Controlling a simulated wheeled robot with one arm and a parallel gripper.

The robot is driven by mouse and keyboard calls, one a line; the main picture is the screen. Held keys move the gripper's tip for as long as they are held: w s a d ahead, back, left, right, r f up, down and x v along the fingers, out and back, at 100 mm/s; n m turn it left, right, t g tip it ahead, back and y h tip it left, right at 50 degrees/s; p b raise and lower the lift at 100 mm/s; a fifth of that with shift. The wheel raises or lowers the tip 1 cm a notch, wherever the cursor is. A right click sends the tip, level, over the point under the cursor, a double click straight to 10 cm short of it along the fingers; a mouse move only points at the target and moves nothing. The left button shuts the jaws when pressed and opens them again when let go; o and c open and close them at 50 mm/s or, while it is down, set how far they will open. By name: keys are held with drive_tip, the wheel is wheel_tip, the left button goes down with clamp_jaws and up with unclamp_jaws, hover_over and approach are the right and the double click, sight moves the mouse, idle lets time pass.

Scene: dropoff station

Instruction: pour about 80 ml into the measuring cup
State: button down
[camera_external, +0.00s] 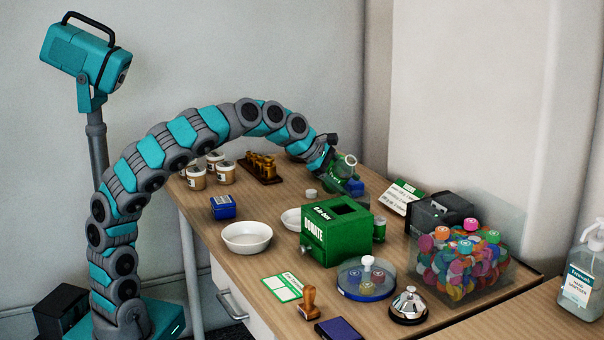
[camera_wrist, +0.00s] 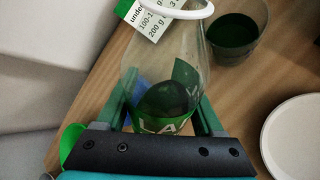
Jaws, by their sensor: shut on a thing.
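My gripper (camera_external: 332,160) is shut on a clear bottle (camera_external: 347,166) with a green label, held above the far part of the table. In the wrist view the bottle (camera_wrist: 190,55) sits between my fingers, its white-rimmed mouth at the top edge and dark green content low down. In the external view it looks tilted; how far I cannot tell. A clear cup (camera_external: 379,229) with green liquid, apparently the measuring cup, stands behind the green box. In the wrist view the cup (camera_wrist: 259,45) is right of the bottle's mouth, apart from it. No stream shows; its markings are unreadable.
The green donation box (camera_external: 336,234) stands in front of the cup. A printed card (camera_external: 402,197) and a dark device (camera_external: 440,212) are to its right, near a clear bin (camera_external: 462,265) of colourful pieces. White bowls (camera_external: 246,237) stand left. Scale weights (camera_external: 262,168) stand at the back.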

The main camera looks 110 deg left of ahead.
sight(349, 171)
drive_tip(key=shift+w+d+f+t+b, duration=0.15)
drive_tip(key=shift+f+b, duration=0.15)
drive_tip(key=shift+f, duration=0.15)
drive_tip(key=shift+w+d+f+t+b, duration=0.15)
drive_tip(key=shift+f+b, duration=0.1)
drive_tip(key=shift+f, duration=0.2)
drive_tip(key=shift+a+r+n+t+h+b, duration=0.1)
drive_tip(key=shift+r+n+t+h+b, duration=0.15)
drive_tip(key=shift+n+t+h+b, duration=0.5)
drive_tip(key=shift+t+h, duration=0.25)
drive_tip(key=shift+t, duration=0.1)
wheel_tip(349, 171, up, 6)
drive_tip(key=shift+f+p, duration=0.25)
drive_tip(key=shift+p, duration=1)
drive_tip(key=t+b, duration=0.1)
drive_tip(key=n+h+b, duration=0.1)
drive_tip(key=b, duration=0.1)
drive_tip(key=shift+w+d+t, duration=0.1)
drive_tip(key=shift+d+t, duration=0.1)
drive_tip(key=shift+t, duration=0.2)
drive_tip(key=shift+w+f+n+t+b, duration=0.1)
drive_tip(key=shift+f+n+t+b, duration=0.25)
drive_tip(key=shift+b, duration=0.65)
drive_tip(key=shift+h+b, duration=0.3)
drive_tip(key=shift+b, duration=0.2)
drive_tip(key=shift+d+t, duration=0.1)
drive_tip(key=shift+t, duration=0.15)
